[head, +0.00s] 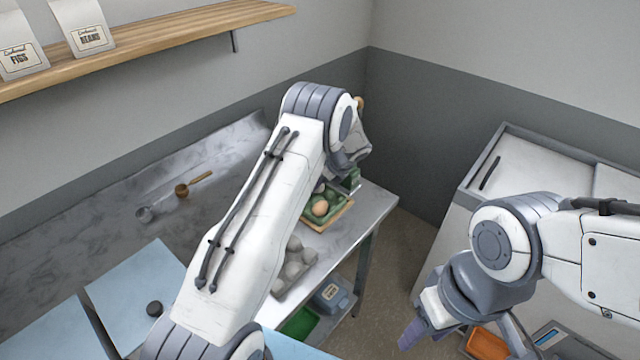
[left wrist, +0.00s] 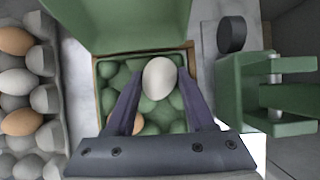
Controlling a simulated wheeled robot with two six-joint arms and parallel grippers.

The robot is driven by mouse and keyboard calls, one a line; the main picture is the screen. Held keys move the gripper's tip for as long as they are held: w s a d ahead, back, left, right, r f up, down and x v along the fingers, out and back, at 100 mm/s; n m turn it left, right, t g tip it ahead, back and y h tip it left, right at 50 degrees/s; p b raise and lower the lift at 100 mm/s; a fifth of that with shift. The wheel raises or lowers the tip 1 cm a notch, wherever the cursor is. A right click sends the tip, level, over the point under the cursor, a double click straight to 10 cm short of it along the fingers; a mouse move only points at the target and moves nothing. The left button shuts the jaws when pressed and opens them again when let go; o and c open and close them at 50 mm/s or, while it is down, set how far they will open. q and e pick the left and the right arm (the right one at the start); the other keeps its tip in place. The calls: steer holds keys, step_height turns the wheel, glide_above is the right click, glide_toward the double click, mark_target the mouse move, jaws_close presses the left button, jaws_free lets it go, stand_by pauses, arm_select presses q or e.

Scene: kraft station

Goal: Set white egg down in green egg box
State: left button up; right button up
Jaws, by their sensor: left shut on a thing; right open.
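My left gripper (left wrist: 159,92) is shut on a white egg (left wrist: 159,77), holding it above the open green egg box (left wrist: 108,103) in the left wrist view. A brown egg (left wrist: 138,124) sits in the box, partly hidden by a finger; the other cups that show look empty. In the head view the green egg box (head: 337,194) stands near the table's far right end, with the brown egg (head: 320,208) in it. My left arm hides the white egg and fingertips there. My right gripper (head: 454,340) is open and empty, low at the right.
A grey egg tray (left wrist: 45,98) with brown and white eggs lies beside the box. A green device (left wrist: 262,90) and a dark round knob (left wrist: 231,34) stand on the other side. A white cabinet (head: 530,170) stands at right.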

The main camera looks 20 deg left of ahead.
arm_select(q)
steer(key=o, duration=0.9)
